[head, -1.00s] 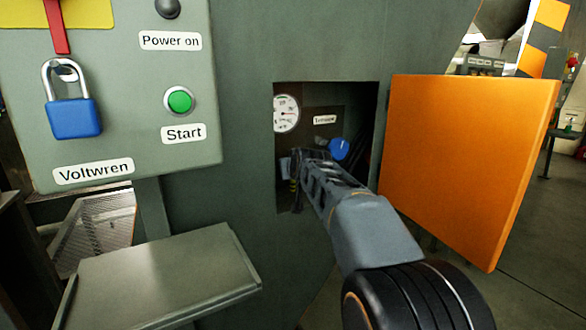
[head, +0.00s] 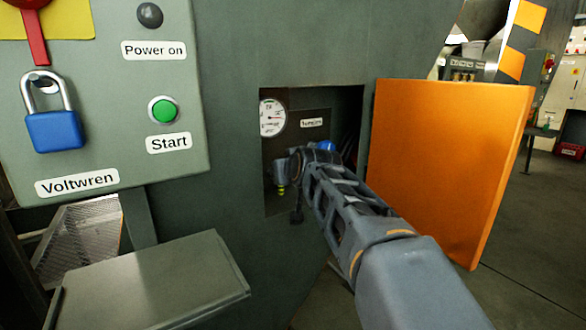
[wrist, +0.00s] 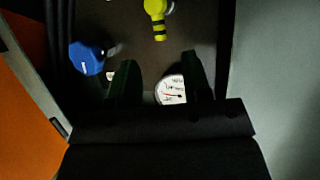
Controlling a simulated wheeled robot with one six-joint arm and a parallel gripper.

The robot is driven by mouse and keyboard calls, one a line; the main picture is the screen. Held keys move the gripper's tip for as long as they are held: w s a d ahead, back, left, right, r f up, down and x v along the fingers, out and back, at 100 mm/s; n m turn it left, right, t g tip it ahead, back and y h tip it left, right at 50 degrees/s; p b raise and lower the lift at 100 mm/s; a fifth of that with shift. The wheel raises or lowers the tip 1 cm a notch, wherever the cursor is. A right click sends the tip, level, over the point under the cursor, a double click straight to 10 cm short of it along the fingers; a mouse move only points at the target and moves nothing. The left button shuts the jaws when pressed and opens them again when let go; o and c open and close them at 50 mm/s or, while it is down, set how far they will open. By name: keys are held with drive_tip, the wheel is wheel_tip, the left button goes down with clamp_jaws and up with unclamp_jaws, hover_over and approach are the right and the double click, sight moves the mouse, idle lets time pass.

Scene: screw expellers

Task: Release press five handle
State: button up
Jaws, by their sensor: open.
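The recess (head: 350,110) in the green machine wall holds a blue knob (head: 328,146), partly hidden behind my arm, and a yellow-green handle (head: 281,189) with dark bands. The wrist view shows the blue knob (wrist: 87,58) at left and the yellow-green handle (wrist: 156,18) at the top. I cannot tell which is the press five handle. My gripper (wrist: 160,75) is open inside the recess. Its fingers are apart with nothing held between them. Both the knob and the handle are outside the fingers. In the head view its fingertips are hard to make out.
A white dial gauge (head: 271,117) and a small unreadable label (head: 312,123) are in the recess. An open orange door (head: 445,165) stands right of my arm. At left are a control panel (head: 105,125) with a blue padlock (head: 54,130) and a metal shelf (head: 150,280).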

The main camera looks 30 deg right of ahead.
drive_tip(key=shift+v, duration=1.9)
